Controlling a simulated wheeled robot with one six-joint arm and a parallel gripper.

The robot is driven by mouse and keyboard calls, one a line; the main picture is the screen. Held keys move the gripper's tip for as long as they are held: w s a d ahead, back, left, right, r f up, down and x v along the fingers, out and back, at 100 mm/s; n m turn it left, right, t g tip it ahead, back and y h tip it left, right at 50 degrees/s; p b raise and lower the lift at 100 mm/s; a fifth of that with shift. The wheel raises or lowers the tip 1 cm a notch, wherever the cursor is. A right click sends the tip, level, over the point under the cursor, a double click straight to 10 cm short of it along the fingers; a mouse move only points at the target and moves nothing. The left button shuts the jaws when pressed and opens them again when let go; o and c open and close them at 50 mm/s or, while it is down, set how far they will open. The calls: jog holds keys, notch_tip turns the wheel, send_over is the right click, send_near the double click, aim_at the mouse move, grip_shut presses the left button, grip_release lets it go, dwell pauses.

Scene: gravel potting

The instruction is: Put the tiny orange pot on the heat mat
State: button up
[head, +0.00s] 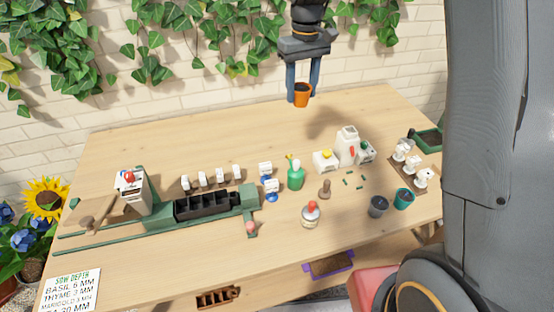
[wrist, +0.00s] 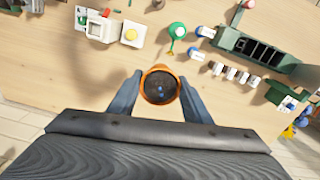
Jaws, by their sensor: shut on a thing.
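The tiny orange pot (head: 302,96) is held high above the back of the table, upright, between the two blue-grey fingers of my gripper (head: 302,88). In the wrist view the orange pot (wrist: 147,91) is seen from above, with dark fill inside and a finger on each side. My gripper is shut on it. Its shadow falls on bare wood below. I cannot tell for sure which surface is the heat mat; a flat brown pad (head: 397,181) with white items on it lies at the right of the table.
A black cell tray in a green frame (head: 247,196) stands at left centre. The back of the table (head: 230,130) is clear.

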jog(key=shift+w+a+f+b, duration=0.1)
jog(key=shift+w+f+b, duration=0.1)
jog(key=shift+f+b, duration=0.45)
jog(key=shift+w+f+b, duration=0.2)
jog(key=shift+f+b, duration=0.35)
jog(key=shift+f, duration=0.15)
jog(key=f+b, duration=0.2)
jog(key=f, duration=0.4)
jog(key=w+f+b, duration=0.1)
jog(key=f+b, duration=0.2)
jog(key=f, duration=0.3)
jog(key=f+b, duration=0.2)
jog(key=f, duration=0.5)
jog(key=shift+w+b, duration=0.3)
jog(key=shift+w, duration=0.1)
jog(key=shift+f+p, duration=0.6)
jog(key=shift+f, duration=1.8)
jog(key=shift+f, duration=0.2)
jog(key=o, duration=1.1)
jog(key=shift+r, duration=0.1)
